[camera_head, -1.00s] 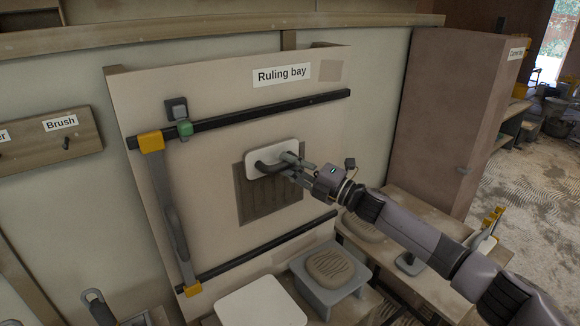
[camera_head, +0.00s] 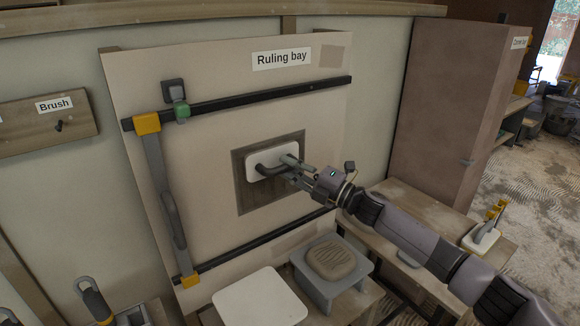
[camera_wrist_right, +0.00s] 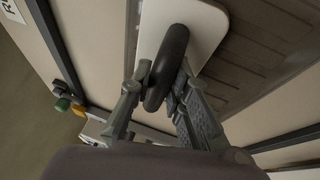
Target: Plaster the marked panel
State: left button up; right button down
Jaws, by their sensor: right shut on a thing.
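The marked panel (camera_head: 250,203) is a dark grey-brown square on the pale board under the "Ruling bay" label (camera_head: 282,58). In the right wrist view, the panel (camera_wrist_right: 265,70) shows faint parallel lines. My right gripper (camera_head: 290,168) is shut on the dark handle of a white-plated float (camera_head: 254,160). The float lies over the upper-middle part of the panel, with dark surface showing around it; I cannot tell whether it touches. In the right wrist view, my gripper (camera_wrist_right: 160,92) grips the black handle (camera_wrist_right: 168,62) in front of the white plate (camera_wrist_right: 205,25). My left gripper is not in view.
Black rails cross the board above (camera_head: 250,101) and below (camera_head: 265,242) the panel. A grey bar with yellow ends (camera_head: 160,180) spans them at left. Below stand a white board (camera_head: 260,300) and a grey stand with a tan lump (camera_head: 335,285). A brown cabinet (camera_head: 445,110) is at right.

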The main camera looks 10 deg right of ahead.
notch_tip(320, 180, down, 13)
jog(key=b, duration=1)
dwell(0.3)
jog(key=s+d+p, duration=0.3)
jog(key=s, duration=0.5)
jog(key=shift+s+d, duration=0.2)
jog(key=shift+d, duration=0.05)
dwell(0.3)
dwell(0.4)
